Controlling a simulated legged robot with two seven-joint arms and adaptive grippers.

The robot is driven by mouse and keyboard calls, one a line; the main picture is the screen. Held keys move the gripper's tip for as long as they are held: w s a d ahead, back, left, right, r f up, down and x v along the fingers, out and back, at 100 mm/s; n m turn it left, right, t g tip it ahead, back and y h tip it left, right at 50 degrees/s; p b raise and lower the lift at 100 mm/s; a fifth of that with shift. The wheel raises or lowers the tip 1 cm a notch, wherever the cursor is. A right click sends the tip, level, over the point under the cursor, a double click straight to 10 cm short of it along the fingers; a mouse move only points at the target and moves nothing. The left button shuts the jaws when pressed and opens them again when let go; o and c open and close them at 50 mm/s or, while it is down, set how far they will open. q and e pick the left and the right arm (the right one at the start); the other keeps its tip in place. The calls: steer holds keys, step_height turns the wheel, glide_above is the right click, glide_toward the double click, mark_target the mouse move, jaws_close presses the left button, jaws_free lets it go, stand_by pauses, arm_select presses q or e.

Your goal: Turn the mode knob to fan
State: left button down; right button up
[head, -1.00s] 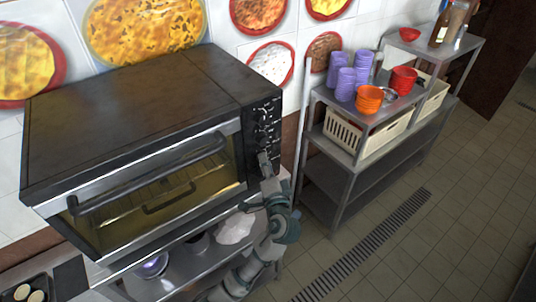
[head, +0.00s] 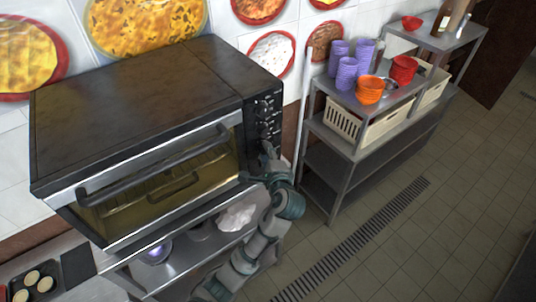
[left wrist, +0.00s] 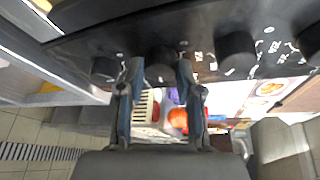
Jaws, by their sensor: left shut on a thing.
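The black oven (head: 140,105) stands at the left of the head view, with a column of knobs on its control panel (head: 264,116) at the right end of its front. My left gripper (head: 267,150) is at the lower part of that panel. In the left wrist view its two fingers (left wrist: 159,80) sit either side of a dark round knob (left wrist: 160,62), shut on it. Other knobs show to the left (left wrist: 104,68) and right (left wrist: 237,54). The labels are too blurred to tell the knob's setting or whether it is the mode knob. My right gripper is out of view.
A metal shelf (head: 350,178) to the right holds purple cups (head: 346,73), orange bowls (head: 369,89) and cream crates. A shelf under the oven holds a white item (head: 237,216). A tray with pale round items (head: 32,282) is at lower left. The tiled floor is clear.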

arm_select(q)
steer(key=shift+f, duration=0.1)
stand_by(0.4)
steer(key=c, duration=0.9)
jaws_free()
steer(key=shift+w, duration=0.1)
steer(key=shift+o, duration=0.8)
steer(key=shift+w+a, duration=0.1)
steer(key=shift+w, duration=0.1)
steer(key=shift+s, duration=0.1)
steer(key=v, duration=0.7)
steer(key=shift+f, duration=0.1)
